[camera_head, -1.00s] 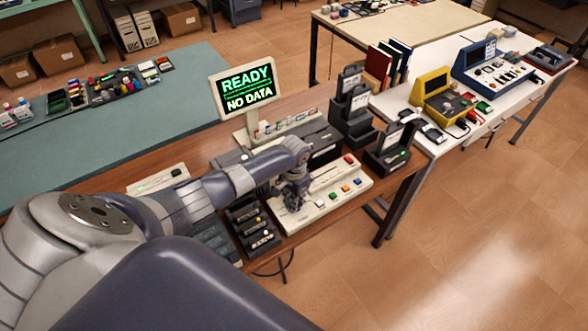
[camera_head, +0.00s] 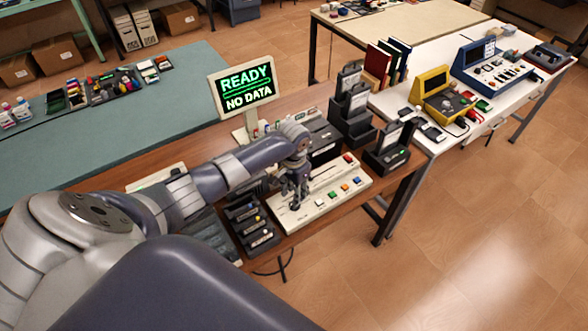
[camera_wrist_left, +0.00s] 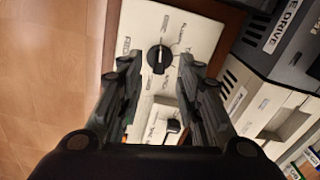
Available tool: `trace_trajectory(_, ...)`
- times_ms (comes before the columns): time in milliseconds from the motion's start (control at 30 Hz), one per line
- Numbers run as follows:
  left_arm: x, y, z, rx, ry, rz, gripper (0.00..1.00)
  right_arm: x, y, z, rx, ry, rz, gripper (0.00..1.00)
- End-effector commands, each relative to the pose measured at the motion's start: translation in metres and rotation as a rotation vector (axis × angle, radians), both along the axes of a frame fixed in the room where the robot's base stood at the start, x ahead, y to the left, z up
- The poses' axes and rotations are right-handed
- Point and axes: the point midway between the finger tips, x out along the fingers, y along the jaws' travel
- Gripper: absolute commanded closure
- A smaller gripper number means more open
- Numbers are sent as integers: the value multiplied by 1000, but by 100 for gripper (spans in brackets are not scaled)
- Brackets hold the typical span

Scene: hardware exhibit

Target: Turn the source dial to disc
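The source dial is a round black knob (camera_wrist_left: 159,60) on a cream panel (camera_wrist_left: 190,32) with small printed labels around it. In the left wrist view it lies between and just beyond the fingertips of my left gripper (camera_wrist_left: 160,72). The fingers are apart with nothing held. My right gripper is not in view.
A screen (camera_head: 244,90) reading "READY NO DATA" stands behind the panel. Black slotted holders (camera_head: 250,226) are left of the panel, and dark cartridge boxes (camera_head: 390,158) stand at its right. A drive unit (camera_wrist_left: 272,45) is close beside the panel in the wrist view.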

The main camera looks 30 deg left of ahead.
Motion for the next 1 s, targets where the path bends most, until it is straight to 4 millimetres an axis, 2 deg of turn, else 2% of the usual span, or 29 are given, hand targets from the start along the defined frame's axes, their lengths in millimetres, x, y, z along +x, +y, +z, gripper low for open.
trace_trajectory(33,1,0,13,0,-5,-1,68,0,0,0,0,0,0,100)
trace_trajectory(200,1,0,47,-1,-5,-1,68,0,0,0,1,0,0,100)
trace_trajectory(400,1,0,69,-1,-2,0,68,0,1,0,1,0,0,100)
trace_trajectory(1000,0,-1,73,-1,0,0,68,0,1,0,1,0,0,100)
